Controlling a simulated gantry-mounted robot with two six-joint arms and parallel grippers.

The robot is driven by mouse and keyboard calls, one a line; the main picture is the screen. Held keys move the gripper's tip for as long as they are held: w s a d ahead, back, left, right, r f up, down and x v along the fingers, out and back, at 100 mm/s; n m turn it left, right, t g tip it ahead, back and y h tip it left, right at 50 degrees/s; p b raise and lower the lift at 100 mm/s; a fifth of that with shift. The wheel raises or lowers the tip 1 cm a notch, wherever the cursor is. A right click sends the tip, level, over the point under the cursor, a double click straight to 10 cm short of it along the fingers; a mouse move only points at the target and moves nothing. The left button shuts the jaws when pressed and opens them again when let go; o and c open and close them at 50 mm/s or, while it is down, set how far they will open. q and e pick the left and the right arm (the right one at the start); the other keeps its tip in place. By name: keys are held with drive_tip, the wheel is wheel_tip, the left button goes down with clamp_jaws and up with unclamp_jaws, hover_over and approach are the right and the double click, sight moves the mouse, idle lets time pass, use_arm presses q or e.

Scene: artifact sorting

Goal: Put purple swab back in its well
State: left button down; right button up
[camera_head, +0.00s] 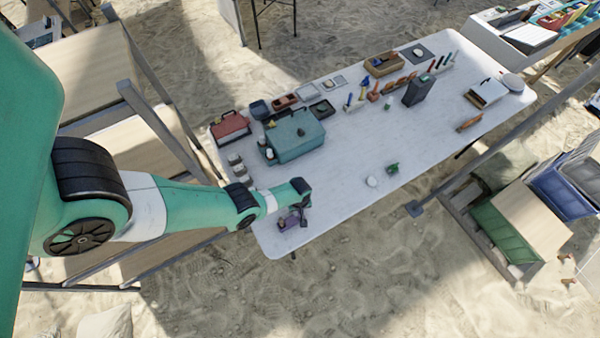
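My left arm reaches in from the left. Its small dark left gripper (303,219) is low over the near left corner of the white table. A purple object (288,221) sits at that corner, right beside the gripper and partly covered by it. It is too small to tell whether it is the swab or a holder, or whether the fingers touch it. Several upright coloured sticks stand on the table's far side, with red and green ones (436,65) toward the right. I cannot make out a purple swab or its well for certain. My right gripper is not in view.
A teal case (296,137) and a red box (230,127) stand on the table's left part. A dark upright block (416,91) stands toward the right. A white round item (371,181) and a small green item (392,168) lie near the front edge. The middle is clear.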

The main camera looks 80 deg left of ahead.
use_arm(q)
drive_tip(key=shift+w+r, duration=0.1)
drive_tip(key=c, duration=1.2)
unclamp_jaws()
drive_tip(key=shift+f, duration=0.25)
drive_tip(key=shift+c, duration=0.2)
drive_tip(key=o, duration=0.5)
drive_tip(key=shift+r, duration=0.1)
drive_tip(key=shift+r, duration=0.1)
wheel_tip(320, 180, up, 12)
drive_tip(key=p, duration=1.2)
drive_tip(key=shift+r+p, duration=0.15)
drive_tip(key=shift+p, duration=0.15)
